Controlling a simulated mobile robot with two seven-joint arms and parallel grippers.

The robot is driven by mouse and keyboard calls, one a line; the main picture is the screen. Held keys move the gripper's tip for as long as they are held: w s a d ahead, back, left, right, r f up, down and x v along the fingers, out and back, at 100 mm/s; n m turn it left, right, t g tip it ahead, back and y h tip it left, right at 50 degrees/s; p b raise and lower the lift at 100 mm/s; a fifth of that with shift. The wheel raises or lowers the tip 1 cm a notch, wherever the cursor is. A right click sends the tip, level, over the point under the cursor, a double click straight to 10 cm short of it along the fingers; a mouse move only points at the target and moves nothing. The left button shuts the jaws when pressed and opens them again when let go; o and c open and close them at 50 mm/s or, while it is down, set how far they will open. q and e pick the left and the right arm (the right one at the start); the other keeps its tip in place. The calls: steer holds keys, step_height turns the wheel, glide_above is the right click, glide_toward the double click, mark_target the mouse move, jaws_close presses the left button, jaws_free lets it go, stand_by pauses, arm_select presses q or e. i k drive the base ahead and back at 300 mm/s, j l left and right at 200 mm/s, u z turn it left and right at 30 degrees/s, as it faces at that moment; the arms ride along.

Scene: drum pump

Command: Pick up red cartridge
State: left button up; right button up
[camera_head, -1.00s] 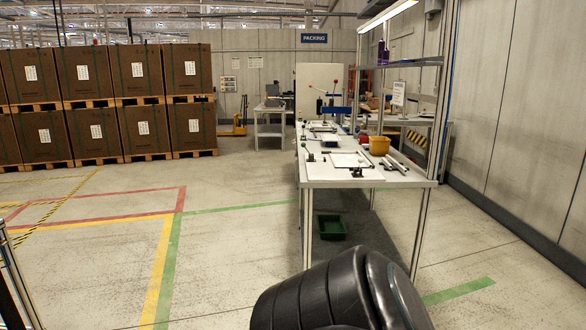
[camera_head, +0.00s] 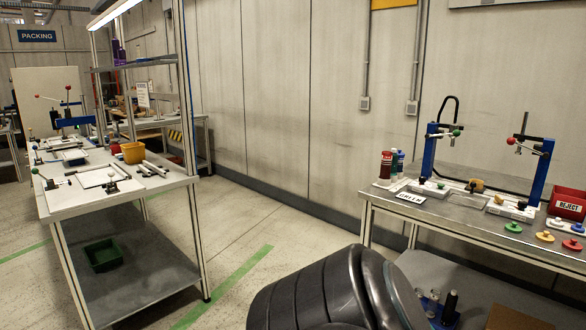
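A dark red cylinder with a light band (camera_head: 385,167), which looks like the red cartridge, stands upright at the left end of the workbench (camera_head: 400,207) on the right. Neither of my grippers is in view. A black rounded part of my own body covers the bottom middle of the view and hides part of the space before the bench.
Open floor (camera_head: 240,230) lies between.

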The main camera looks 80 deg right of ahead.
mark_target(386, 156)
steer(key=z, duration=3.2)
steer(key=i+u, duration=0.1)
steer(key=u, duration=0.3)
steer(key=i+l+u, duration=0.15)
steer(key=i+u, duration=0.2)
steer(key=i, duration=0.15)
steer(key=i+l+u, duration=0.3)
steer(key=i, duration=0.2)
